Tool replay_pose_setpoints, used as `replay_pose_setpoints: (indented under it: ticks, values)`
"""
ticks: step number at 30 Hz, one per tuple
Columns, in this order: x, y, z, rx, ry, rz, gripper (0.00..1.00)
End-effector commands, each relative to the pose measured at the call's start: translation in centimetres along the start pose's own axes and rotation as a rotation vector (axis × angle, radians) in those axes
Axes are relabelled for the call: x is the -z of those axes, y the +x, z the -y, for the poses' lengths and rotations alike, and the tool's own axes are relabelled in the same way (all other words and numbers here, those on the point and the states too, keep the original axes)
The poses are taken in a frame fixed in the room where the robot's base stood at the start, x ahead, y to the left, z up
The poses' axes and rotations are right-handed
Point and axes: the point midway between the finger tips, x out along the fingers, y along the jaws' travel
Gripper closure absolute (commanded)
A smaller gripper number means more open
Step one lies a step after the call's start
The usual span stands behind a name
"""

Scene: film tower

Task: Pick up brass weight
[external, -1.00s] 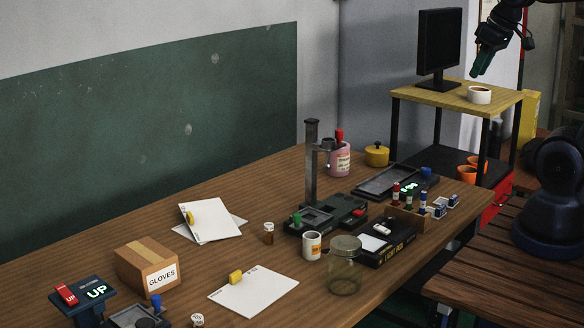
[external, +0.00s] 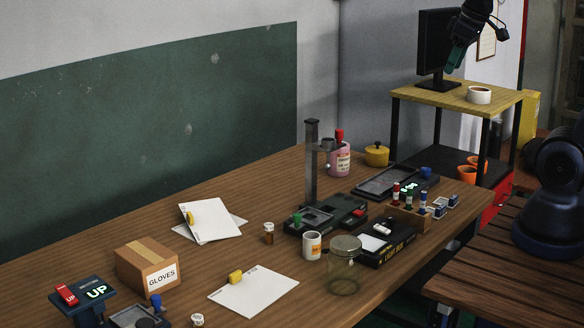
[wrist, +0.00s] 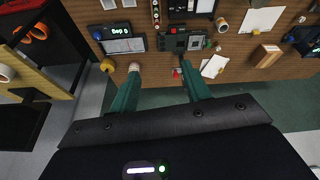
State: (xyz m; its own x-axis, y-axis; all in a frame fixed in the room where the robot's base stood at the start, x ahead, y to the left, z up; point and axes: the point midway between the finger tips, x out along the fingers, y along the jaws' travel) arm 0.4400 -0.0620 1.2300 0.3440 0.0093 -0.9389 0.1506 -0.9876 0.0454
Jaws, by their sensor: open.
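A round yellow, brass-coloured piece with a dark knob (external: 377,155), most likely the brass weight, stands at the far end of the wooden table. It also shows in the wrist view (wrist: 107,66), left of my left finger. My gripper (external: 453,67) is high in the air in front of the monitor, up and to the right of that piece in the external view. In the wrist view my gripper (wrist: 160,70) has its two green fingers wide apart with nothing between them. The tips do not touch the table.
A tall post stand (external: 311,165) rises nearby.

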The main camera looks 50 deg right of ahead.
Motion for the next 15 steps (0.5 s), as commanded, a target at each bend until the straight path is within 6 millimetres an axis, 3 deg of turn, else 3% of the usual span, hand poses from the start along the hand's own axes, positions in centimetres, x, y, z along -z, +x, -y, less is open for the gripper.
replay_pose_setpoints:
  ticks: [15]
  values:
    - [11.2,6.9,3.9,0.041,-0.312,0.092,0.52]
